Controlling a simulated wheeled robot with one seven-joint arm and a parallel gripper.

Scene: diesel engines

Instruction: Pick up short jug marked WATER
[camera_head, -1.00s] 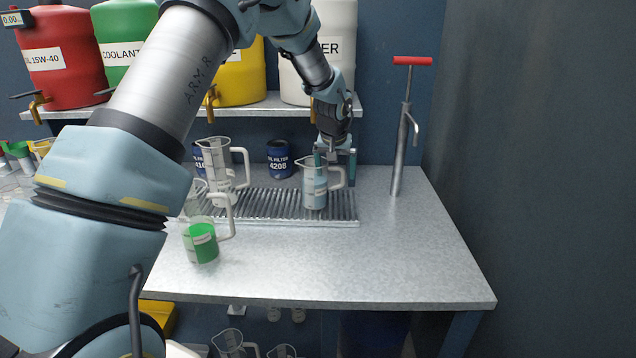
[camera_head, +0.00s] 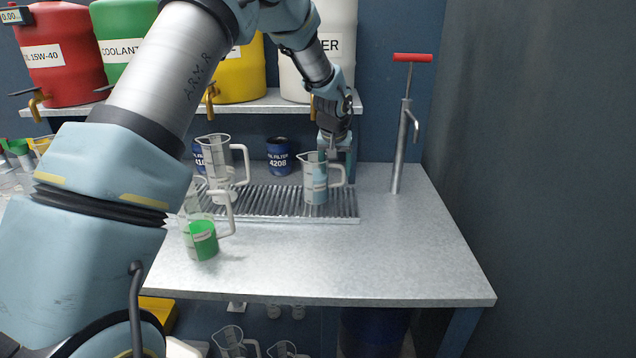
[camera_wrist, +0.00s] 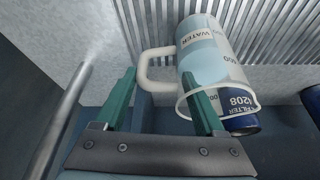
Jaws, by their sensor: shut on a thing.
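The short jug marked WATER (camera_head: 314,186) is clear, holds pale blue liquid, and stands upright over the ribbed drip tray (camera_head: 270,203). I cannot tell whether its base touches the tray. In the wrist view the WATER label (camera_wrist: 205,37) and the white handle on the left are plain. My gripper (camera_head: 337,166) is shut on the jug from above. One teal finger is at the jug's rim and seems to reach inside it; the other is outside, beyond the handle. The fingers also show in the wrist view (camera_wrist: 160,77).
A taller clear jug (camera_head: 220,170) stands left on the tray, and a jug with green liquid (camera_head: 203,240) stands in front of it. Blue oil filters (camera_head: 278,157) are behind. A red-handled pump (camera_head: 399,150) stands close on the right. The bench's front right is clear.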

